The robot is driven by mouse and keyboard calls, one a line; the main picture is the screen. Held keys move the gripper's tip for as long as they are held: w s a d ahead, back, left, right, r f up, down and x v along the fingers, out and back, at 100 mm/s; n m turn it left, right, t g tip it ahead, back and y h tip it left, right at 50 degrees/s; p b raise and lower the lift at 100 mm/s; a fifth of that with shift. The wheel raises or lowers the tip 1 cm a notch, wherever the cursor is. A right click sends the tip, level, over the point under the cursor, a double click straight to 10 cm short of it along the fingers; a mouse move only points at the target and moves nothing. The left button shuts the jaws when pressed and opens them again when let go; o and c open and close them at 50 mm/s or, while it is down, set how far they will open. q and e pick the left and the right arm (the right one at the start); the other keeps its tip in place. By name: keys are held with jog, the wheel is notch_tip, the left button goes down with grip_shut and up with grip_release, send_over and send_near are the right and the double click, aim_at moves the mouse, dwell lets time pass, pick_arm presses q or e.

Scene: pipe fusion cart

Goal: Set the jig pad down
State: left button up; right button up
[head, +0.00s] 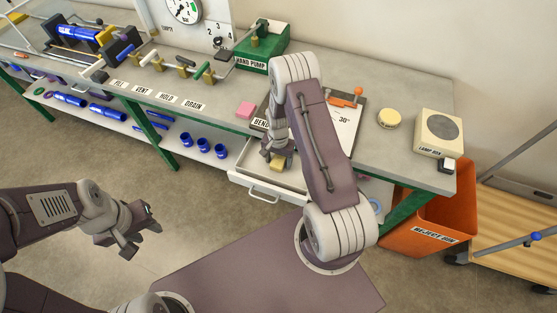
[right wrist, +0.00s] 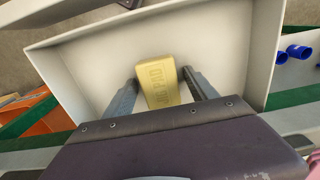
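The jig pad is a small yellow block (right wrist: 160,82) with lettering on its top. In the right wrist view it is inside the open pale drawer (right wrist: 85,68), between my right gripper's fingers. In the head view the pad (head: 279,163) shows partly below my right gripper (head: 276,150), over the drawer (head: 262,190). The right fingers (right wrist: 160,80) stand on either side of the pad, with narrow gaps visible, so the gripper looks open around it. My left gripper (head: 144,232) is empty, away from the bench over the floor; its fingers look apart.
The grey bench top (head: 385,165) carries a pink block (head: 245,110), a green hand pump (head: 263,48), a round yellow item (head: 389,118) and a lamp box (head: 438,132). An orange reject bin (head: 430,225) stands right of the drawer. Blue fittings (head: 203,145) sit on the lower shelf.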

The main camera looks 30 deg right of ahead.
aim_at(278, 160)
jog(key=shift+r, duration=0.2)
notch_tip(278, 160, up, 12)
jog(key=s+a+r+n, duration=0.4)
jog(key=s, duration=0.2)
jog(key=s+a+r+n+t, duration=0.1)
jog(key=s+a+r+n, duration=0.3)
jog(key=s, duration=0.3)
jog(key=shift+s+a+n+b, duration=0.2)
jog(key=shift+a+n+b, duration=0.1)
jog(key=shift+n, duration=0.5)
jog(key=shift+s+r, duration=0.1)
jog(key=shift+s, duration=0.05)
